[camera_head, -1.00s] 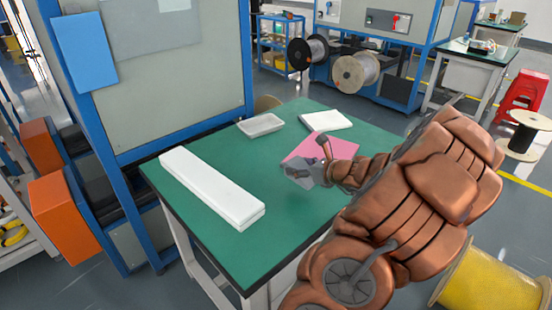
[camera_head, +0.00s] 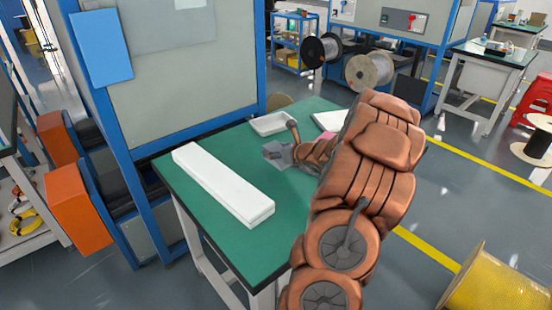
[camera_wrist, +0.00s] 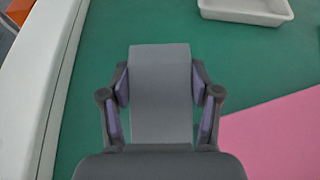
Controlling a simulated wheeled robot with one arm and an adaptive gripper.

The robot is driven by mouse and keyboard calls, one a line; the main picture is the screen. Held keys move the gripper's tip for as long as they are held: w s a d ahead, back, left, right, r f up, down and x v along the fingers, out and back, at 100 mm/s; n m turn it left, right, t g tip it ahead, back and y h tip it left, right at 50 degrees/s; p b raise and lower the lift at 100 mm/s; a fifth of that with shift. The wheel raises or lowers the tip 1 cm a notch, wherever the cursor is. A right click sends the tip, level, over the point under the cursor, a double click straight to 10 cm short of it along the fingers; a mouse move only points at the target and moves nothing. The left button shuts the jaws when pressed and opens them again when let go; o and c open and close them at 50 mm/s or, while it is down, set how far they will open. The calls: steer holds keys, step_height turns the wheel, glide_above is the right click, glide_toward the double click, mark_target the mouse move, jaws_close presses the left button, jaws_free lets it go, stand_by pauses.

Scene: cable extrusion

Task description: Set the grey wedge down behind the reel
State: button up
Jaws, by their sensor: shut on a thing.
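The grey wedge (camera_wrist: 161,95) is between the two fingers of my gripper (camera_wrist: 160,85) in the wrist view, above the green table. In the head view the wedge (camera_head: 277,154) shows small at the tip of my gripper (camera_head: 287,153), over the table's middle. My gripper is shut on it. Several reels are in view, and I cannot tell which one is meant: a yellow one (camera_head: 498,288) on the floor at lower right, a pale one (camera_head: 369,71) and a dark one (camera_head: 320,50) at the rear machine, and one at the right edge (camera_head: 538,143).
A blue-framed machine stands at left.

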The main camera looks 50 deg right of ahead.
steer(key=shift+f, duration=1.65)
steer(key=shift+f, duration=0.1)
steer(key=o, duration=1.3)
steer(key=shift+o, duration=0.2)
steer(key=shift+r, duration=0.2)
steer(key=v, duration=1.2)
